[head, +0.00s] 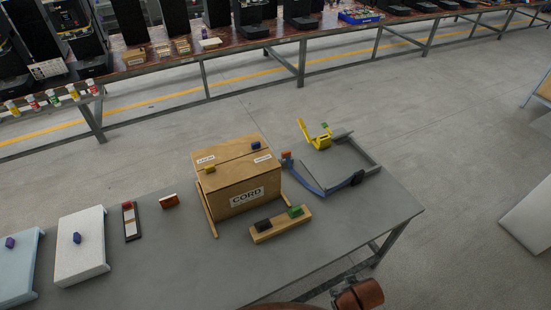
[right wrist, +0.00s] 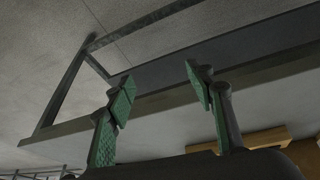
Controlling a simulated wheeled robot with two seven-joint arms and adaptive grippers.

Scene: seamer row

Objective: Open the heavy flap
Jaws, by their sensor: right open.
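A wooden box (head: 238,205) marked CORD stands on the grey table in the head view. Its top is closed by two flaps that meet at a seam. The near flap (head: 235,168) has a yellow knob (head: 210,169); the far flap (head: 222,150) has a dark blue knob (head: 256,145). Each half seems to bear a small label, too small to read, so I cannot tell which flap is heavy. My right gripper (right wrist: 160,85) shows in the right wrist view, open and empty, with green pads apart and a table edge behind. My left gripper is not in view.
On the grey table (head: 340,235), a wooden block (head: 281,224) with green and dark knobs lies before the box. A blue-and-grey frame (head: 345,183) with a yellow clamp (head: 318,139) is at right. White (head: 80,245) and pale blue (head: 18,265) panels lie left.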

